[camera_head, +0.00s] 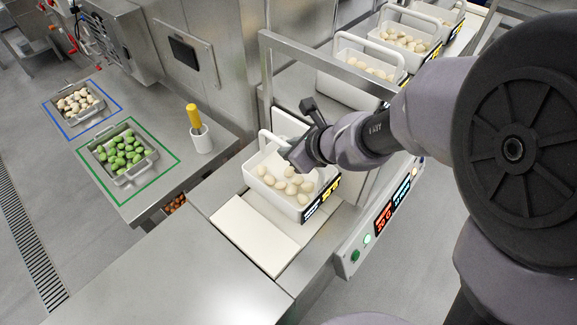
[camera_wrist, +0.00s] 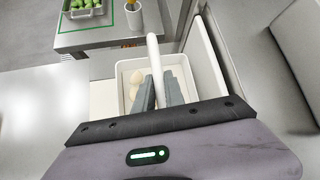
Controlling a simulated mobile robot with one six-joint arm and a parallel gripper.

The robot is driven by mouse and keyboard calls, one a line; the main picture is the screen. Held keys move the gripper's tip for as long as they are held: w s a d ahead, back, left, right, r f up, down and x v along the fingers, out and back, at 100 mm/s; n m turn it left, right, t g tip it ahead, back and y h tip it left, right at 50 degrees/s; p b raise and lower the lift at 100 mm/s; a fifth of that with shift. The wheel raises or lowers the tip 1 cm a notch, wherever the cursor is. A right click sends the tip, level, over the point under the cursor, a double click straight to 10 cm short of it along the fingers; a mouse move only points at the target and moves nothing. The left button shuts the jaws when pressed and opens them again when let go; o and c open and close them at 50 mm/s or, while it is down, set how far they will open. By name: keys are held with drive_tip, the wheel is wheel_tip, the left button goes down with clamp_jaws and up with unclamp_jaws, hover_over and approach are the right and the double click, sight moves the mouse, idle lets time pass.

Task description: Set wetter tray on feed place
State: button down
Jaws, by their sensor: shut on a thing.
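A white tray (camera_head: 281,203) with an arched white handle holds several pale pasta pieces. A black and yellow label is on its right side. My gripper (camera_head: 290,153) is shut on the handle, and the tray hangs or rests below it at the near end of the line. In the wrist view my gripper (camera_wrist: 160,92) has its two grey fingers on either side of the handle (camera_wrist: 153,52); the tray (camera_wrist: 122,92) is partly hidden by the fingers. Flat cream plates (camera_head: 247,243) lie just in front of the tray. I cannot tell whether the tray touches them.
More white trays of pasta (camera_head: 368,62) stand farther back. A metal frame (camera_head: 325,60) rises behind the held tray. A control panel (camera_head: 380,220) runs along the right. A green-outlined tray (camera_head: 128,177) and a blue-outlined tray (camera_head: 68,115) are at left. The near steel counter (camera_head: 170,275) is clear.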

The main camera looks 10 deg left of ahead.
drive_tip(key=b, duration=0.5)
hover_over(290, 183)
wheel_tip(290, 183, down, 8)
drive_tip(key=shift+f, duration=0.1)
drive_tip(key=shift+f, duration=0.2)
drive_tip(key=c, duration=1.4)
unclamp_jaws()
drive_tip(key=shift+r, duration=0.1)
